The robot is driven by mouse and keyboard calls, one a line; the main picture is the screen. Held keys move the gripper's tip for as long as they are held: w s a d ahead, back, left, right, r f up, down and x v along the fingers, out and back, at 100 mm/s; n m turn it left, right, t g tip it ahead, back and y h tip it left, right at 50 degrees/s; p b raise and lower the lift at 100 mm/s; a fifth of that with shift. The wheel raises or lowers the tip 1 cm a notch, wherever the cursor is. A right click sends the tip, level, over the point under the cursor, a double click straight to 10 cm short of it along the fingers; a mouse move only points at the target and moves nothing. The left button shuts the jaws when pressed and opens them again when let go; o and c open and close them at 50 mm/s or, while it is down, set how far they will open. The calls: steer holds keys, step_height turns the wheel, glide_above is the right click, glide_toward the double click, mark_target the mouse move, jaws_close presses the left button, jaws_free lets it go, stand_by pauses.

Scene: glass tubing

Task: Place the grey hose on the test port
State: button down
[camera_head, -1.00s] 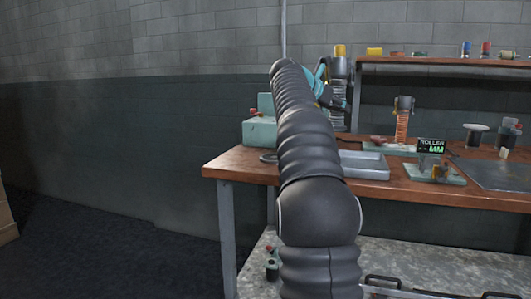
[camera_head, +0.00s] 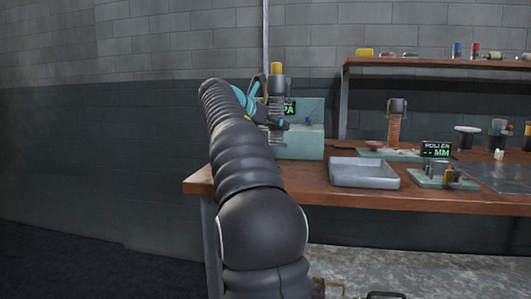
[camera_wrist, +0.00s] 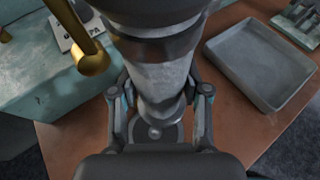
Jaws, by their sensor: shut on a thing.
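In the wrist view the grey hose (camera_wrist: 158,78) stands between my two fingers (camera_wrist: 160,112). The teal box (camera_wrist: 35,75) is to its left, with a brass rod (camera_wrist: 92,58) ending in a rounded tip beside the display label. I cannot tell for sure which part is the test port, or whether the hose touches anything below.
A grey tray (camera_head: 365,173) is on the wooden bench (camera_head: 330,197), right of the box. An orange ribbed hose (camera_head: 394,128), a roller gauge (camera_head: 443,178) and a spool (camera_head: 467,130) are farther right. A shelf (camera_head: 440,62) with small parts is above.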

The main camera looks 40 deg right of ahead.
steer(key=shift+w+a+f+b, duration=0.15)
steer(key=shift+a+f+b, duration=0.3)
steer(key=shift+f, duration=0.5)
steer(key=shift+w+a+f+b, duration=0.2)
steer(key=shift+a+f+b, duration=0.25)
steer(key=shift+f, duration=0.45)
steer(key=shift+w+a+f+b, duration=0.15)
steer(key=shift+a+f+b, duration=0.3)
steer(key=shift+f, duration=0.5)
steer(key=shift+a+f, duration=0.1)
steer(key=c, duration=0.5)
jaws_free()
steer(key=shift+f, duration=0.1)
steer(key=shift+c, duration=0.2)
steer(key=shift+a+r, duration=0.15)
steer(key=shift+r, duration=0.1)
steer(key=p+v, duration=0.2)
steer(key=v, duration=0.9)
steer(key=shift+a, duration=0.35)
